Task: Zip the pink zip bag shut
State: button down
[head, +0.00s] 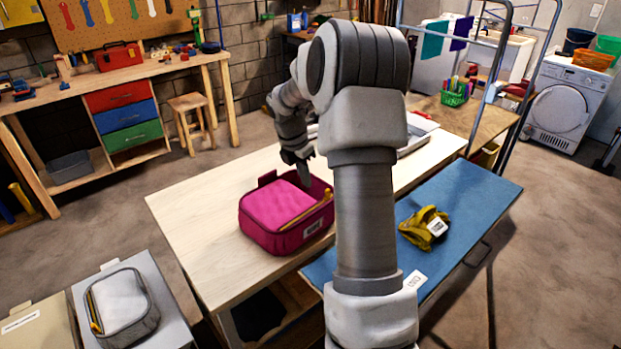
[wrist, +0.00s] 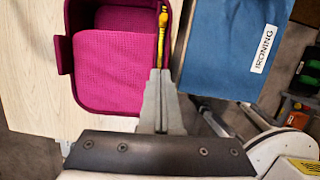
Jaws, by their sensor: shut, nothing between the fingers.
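The pink zip bag (head: 268,238) stands on the pale wooden table, and its top looks open around a pink inner panel. It also shows in the wrist view (wrist: 118,102). A yellow strip (head: 308,212) with a dark edge, apparently the zip, runs along its right rim; it also shows in the wrist view (wrist: 162,42). My gripper (head: 305,183) is over the bag's far right corner, pointing down. In the wrist view my gripper (wrist: 160,73) has its fingers together, at one end of the yellow strip. I cannot tell whether they touch it.
A blue board (head: 470,205) marked "IRONING" in the wrist view lies right of the bag, with a crumpled yellow item (head: 423,226) on it. A grey bag (head: 122,305) sits at lower left. The table (head: 195,205) is bare left of the pink bag.

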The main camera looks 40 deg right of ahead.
jog(key=x, duration=0.7)
jog(key=shift+f, duration=0.25)
jog(key=d, duration=0.1)
jog(key=d+p, duration=0.1)
jog(key=d, duration=0.1)
jog(key=shift+w+d+f, duration=0.15)
jog(key=shift+w, duration=0.1)
jog(key=shift+w+d, duration=0.1)
jog(key=shift+d, duration=0.35)
jog(key=shift+w+d+p, duration=0.2)
jog(key=shift+d+p, duration=0.5)
jog(key=shift+d, duration=0.7)
jog(key=shift+a, duration=0.1)
